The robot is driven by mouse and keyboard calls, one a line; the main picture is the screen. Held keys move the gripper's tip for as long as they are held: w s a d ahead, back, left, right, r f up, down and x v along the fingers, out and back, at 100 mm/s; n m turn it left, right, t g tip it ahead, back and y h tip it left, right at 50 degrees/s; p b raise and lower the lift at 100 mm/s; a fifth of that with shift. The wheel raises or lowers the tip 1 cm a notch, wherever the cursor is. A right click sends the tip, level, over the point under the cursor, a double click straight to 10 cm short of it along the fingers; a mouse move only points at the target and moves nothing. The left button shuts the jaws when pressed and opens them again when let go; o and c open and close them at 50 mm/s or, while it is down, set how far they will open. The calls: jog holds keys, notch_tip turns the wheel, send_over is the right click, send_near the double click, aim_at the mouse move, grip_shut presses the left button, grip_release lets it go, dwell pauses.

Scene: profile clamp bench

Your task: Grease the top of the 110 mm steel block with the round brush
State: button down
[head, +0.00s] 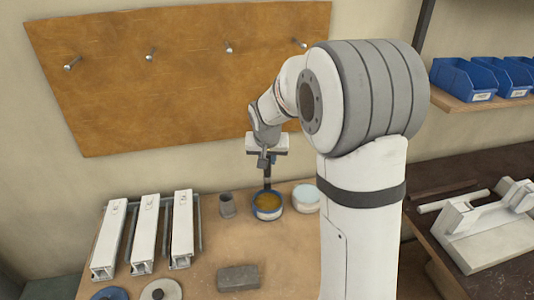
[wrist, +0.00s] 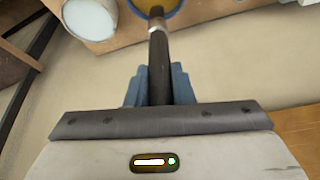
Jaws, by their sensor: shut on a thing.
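My gripper (head: 267,158) is above the back of the bench, pointing down. In the wrist view its blue-grey fingers (wrist: 158,88) are shut on the dark handle of the round brush (wrist: 158,62), which has a light metal collar. The brush (head: 267,183) hangs upright, its lower end at a blue-rimmed pot (head: 258,212) of amber grease (head: 268,201). The bristles are hidden, so I cannot tell how deep they reach. A grey steel block (head: 238,278) lies flat near the front of the bench, apart from the brush; its length cannot be read.
A grey cup (head: 226,205) stands left of the pot and a white-topped jar (head: 306,198) stands right of it. Three white profiles (head: 145,235) lie on a rack at left. Two discs (head: 160,290) lie at front left. The bench around the block is mostly clear.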

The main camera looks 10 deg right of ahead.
aim_at(268, 172)
jog(key=shift+f+b, duration=1.55)
jog(key=shift+f, duration=1.25)
jog(key=shift+s+f+b, duration=0.1)
jog(key=shift+f+b, duration=0.5)
jog(key=shift+b, duration=0.15)
dwell(0.4)
jog(key=shift+r+p, duration=2)
jog(key=shift+r, duration=1.55)
